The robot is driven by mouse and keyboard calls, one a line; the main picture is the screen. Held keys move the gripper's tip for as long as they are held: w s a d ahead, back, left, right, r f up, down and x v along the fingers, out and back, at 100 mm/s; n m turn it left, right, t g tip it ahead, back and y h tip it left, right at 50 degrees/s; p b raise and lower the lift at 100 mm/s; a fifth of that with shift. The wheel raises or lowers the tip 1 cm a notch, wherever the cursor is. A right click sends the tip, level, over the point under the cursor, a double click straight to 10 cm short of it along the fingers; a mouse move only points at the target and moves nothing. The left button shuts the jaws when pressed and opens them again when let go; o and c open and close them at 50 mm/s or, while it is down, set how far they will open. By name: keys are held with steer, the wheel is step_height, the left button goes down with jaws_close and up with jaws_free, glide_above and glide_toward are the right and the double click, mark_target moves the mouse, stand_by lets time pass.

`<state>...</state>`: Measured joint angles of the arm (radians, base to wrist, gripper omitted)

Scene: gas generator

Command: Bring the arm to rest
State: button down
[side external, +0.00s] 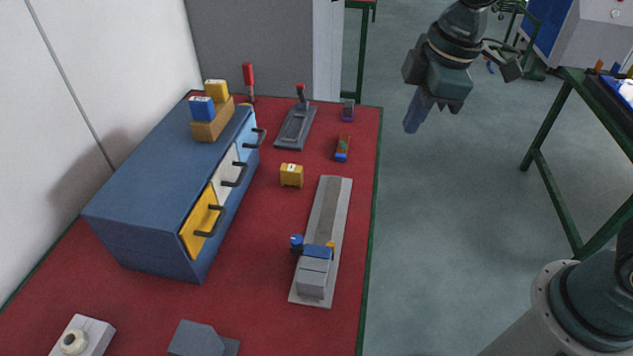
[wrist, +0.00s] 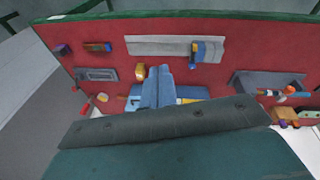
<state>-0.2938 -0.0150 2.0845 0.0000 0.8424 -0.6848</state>
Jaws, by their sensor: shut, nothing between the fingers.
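My gripper (side external: 414,115) hangs in the air at the upper middle of the side view, to the right of the red table (side external: 362,200) and above the grey floor. Its blue fingers are together and hold nothing. In the wrist view the shut fingers (wrist: 158,90) show in the middle, with the red table beyond them. The fingers and the dark gripper body hide part of the table there.
A blue cabinet (side external: 140,190) with coloured drawers stands on the table, bearing small blocks. A grey rail plate (side external: 329,215), a lever unit (side external: 295,125) and a yellow block (side external: 291,175) lie beside it. A green-framed table (side external: 555,130) stands right. Floor between is clear.

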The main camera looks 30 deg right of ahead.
steer(key=s+d+r+m+t, duration=0.1)
steer(key=s+d+m, duration=0.4)
steer(key=s, duration=0.3)
steer(key=s+d+r+m+t, duration=0.2)
steer(key=s+d+m, duration=0.3)
steer(key=s, duration=0.3)
steer(key=shift+s+d+r+m+h, duration=0.2)
steer(key=shift+s+r+m+h, duration=0.15)
steer(key=shift+m, duration=0.25)
steer(key=shift+w, duration=0.1)
